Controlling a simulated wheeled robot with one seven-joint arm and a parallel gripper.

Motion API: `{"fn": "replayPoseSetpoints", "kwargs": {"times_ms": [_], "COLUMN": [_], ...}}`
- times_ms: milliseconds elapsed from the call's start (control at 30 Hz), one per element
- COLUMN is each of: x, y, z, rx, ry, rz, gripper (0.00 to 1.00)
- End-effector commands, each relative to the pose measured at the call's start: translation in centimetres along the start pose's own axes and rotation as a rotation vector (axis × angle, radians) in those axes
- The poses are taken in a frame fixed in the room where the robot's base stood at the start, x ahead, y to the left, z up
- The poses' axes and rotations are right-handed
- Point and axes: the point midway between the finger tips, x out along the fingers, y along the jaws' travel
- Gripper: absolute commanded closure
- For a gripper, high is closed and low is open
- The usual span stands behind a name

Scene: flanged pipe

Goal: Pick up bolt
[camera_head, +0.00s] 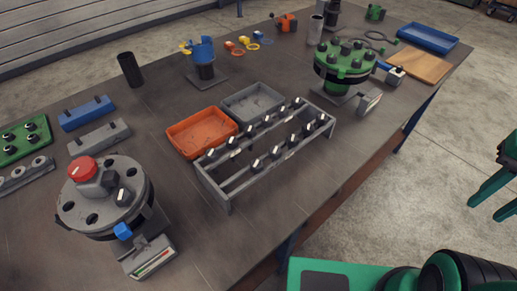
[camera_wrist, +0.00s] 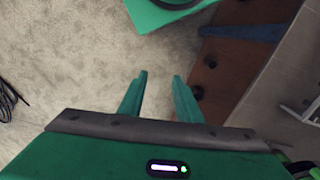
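Several bolts (camera_head: 257,165) with pale tips stand in a grey metal rack (camera_head: 229,208) in the middle of the table in the head view. My gripper (camera_head: 495,205) is at the far right of the head view, off the table and well away from the rack. Its two green fingers are apart with nothing between them, and they show in the wrist view (camera_wrist: 159,85) over the bare floor. No bolt can be made out in the wrist view.
A grey flanged pipe (camera_head: 92,215) with a red knob stands front left, and a green flange (camera_head: 345,65) with bolts stands back right. An orange tray (camera_head: 202,133) and a grey tray (camera_head: 252,103) sit behind the rack. The table's edge (camera_head: 345,188) lies between rack and gripper.

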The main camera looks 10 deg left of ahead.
Motion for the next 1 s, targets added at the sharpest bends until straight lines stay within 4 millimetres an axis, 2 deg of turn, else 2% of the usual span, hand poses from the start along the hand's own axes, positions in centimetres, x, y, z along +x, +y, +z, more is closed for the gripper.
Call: {"fn": "replayPoseSetpoints", "kwargs": {"times_ms": [267, 300, 333, 367, 467, 567, 767, 867, 1000], "x": [0.0, 0.0, -0.1, -0.5, -1.0, -1.7, -3.9, -4.8, -6.0], "y": [0.0, 0.0, 0.1, 0.4, -0.5, -2.8, -10.8, -15.4, -22.1], "z": [0.0, 0.0, 0.2, 0.8, 0.4, -0.8, -2.6, -2.4, -0.9], "rx": [0.001, 0.000, -0.005, -0.014, -0.088, -0.256, -0.769, -1.040, -1.418], "ry": [0.000, 0.000, 0.002, 0.010, 0.014, 0.015, 0.020, 0.020, 0.020], "rz": [0.000, 0.000, -0.001, -0.006, -0.005, 0.003, 0.018, 0.025, 0.032], "gripper": [0.69, 0.59, 0.56, 0.56, 0.56, 0.56, 0.56, 0.56, 0.56]}}
